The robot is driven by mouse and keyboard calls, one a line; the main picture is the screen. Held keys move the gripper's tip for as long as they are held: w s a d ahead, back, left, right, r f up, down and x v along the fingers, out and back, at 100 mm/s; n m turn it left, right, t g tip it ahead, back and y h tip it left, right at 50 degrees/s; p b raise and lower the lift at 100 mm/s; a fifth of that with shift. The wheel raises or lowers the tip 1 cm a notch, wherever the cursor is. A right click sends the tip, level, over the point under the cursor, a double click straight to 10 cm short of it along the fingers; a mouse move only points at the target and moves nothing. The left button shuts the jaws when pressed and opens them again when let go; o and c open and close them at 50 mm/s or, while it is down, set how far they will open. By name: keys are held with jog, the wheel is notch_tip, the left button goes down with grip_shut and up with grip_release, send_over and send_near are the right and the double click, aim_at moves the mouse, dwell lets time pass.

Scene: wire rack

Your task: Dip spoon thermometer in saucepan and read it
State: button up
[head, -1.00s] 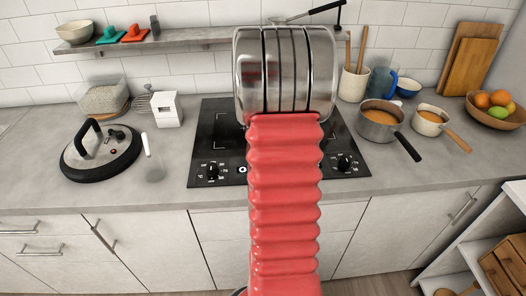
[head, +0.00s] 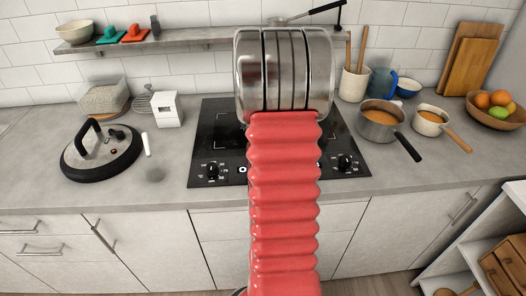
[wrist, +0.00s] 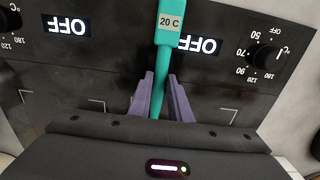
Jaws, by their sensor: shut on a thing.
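My gripper (wrist: 160,80) shows only in the wrist view, with two purple fingers shut on the teal spoon thermometer (wrist: 166,55). The thermometer's display reads "20 C". Its far end runs out of the top of the wrist view, so that part is hidden. In the head view my red arm hides gripper and thermometer. A steel saucepan (head: 379,133) with a black handle stands on the counter right of the hob and holds orange-brown liquid. A smaller pale pan (head: 428,128) with a wooden handle and similar contents stands to its right.
The black hob (head: 212,150) lies behind my arm; in the wrist view its displays read "OFF". A glass lid (head: 104,152) and white box (head: 167,109) are at left. A utensil pot (head: 353,84) and fruit bowl (head: 494,115) are at right. A shelf (head: 190,38) crosses the wall.

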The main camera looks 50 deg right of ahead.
grip_shut()
jog(key=shift+r, duration=0.15)
jog(key=shift+r, duration=1.35)
notch_tip(320, 180, up, 7)
dwell(0.8)
jog(key=shift+a, duration=0.1)
